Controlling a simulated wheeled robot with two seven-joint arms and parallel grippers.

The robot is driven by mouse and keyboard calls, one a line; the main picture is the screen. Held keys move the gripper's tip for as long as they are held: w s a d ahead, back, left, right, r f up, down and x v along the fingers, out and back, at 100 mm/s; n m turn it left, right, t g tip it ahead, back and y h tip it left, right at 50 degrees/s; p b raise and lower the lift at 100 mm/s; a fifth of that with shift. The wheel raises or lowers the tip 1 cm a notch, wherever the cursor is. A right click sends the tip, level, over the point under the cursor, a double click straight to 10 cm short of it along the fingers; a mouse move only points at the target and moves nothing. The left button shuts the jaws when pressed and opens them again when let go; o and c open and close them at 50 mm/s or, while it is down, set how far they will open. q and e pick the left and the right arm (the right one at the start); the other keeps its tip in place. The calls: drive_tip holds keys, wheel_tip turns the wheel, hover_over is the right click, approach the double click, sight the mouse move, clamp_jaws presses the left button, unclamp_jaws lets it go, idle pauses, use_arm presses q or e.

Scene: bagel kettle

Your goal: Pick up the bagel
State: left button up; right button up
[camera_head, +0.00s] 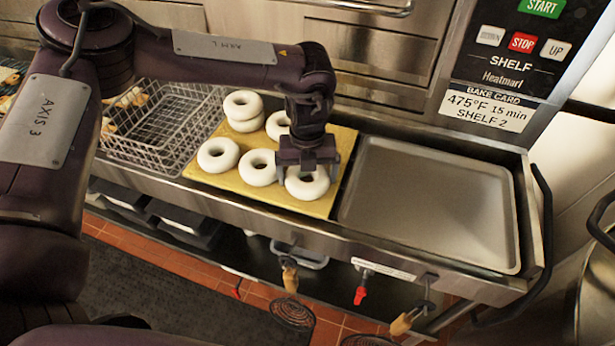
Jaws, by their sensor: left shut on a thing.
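Several white ring-shaped bagels (218,155) lie on a yellow board (230,183) on the metal counter. Two of them are stacked at the back (242,106). My left gripper (307,178) points down over the board's front right part. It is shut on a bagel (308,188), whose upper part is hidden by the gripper. That bagel is at or just above the board; I cannot tell which. Another bagel (258,168) lies just left of the gripper. One more (278,125) is partly hidden behind my left arm. My right gripper is not in view.
An empty metal tray (430,200) lies right of the board. A wire basket (165,125) with some pieces in it stands to the left. An oven control panel (515,60) rises at the back right. Tools hang below the counter's front edge.

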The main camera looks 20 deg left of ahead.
use_arm(q)
drive_tip(key=shift+r, duration=0.15)
drive_tip(key=shift+r, duration=0.65)
wheel_tip(320, 180, up, 18)
drive_tip(key=b, duration=0.1)
drive_tip(key=shift+r, duration=0.25)
